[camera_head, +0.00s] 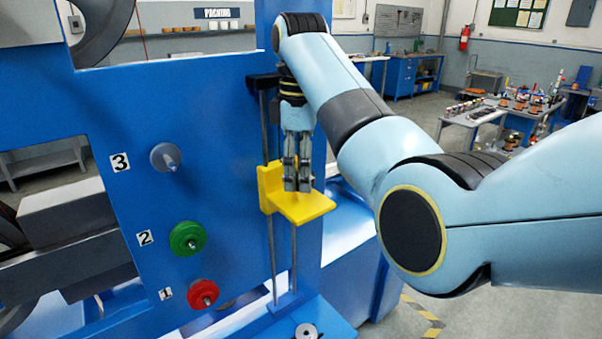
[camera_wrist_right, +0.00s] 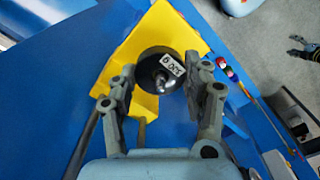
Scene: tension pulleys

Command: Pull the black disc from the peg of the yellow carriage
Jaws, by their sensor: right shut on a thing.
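The yellow carriage (camera_head: 304,206) sits on two vertical rods on the blue frame; it also shows in the right wrist view (camera_wrist_right: 188,28). The black disc (camera_wrist_right: 149,70) lies on it, with a small white label and the shiny peg end (camera_wrist_right: 161,81) showing at its middle. My right gripper (camera_head: 298,187) points down onto the carriage. In the right wrist view its fingers (camera_wrist_right: 162,66) sit on opposite sides of the disc, shut on it.
Left of the rods, the blue panel (camera_head: 215,120) carries a grey peg (camera_head: 166,157) by label 3, a green disc (camera_head: 187,238) by label 2 and a red disc (camera_head: 203,294) by label 1. A small round metal part (camera_head: 306,332) lies on the base below the carriage.

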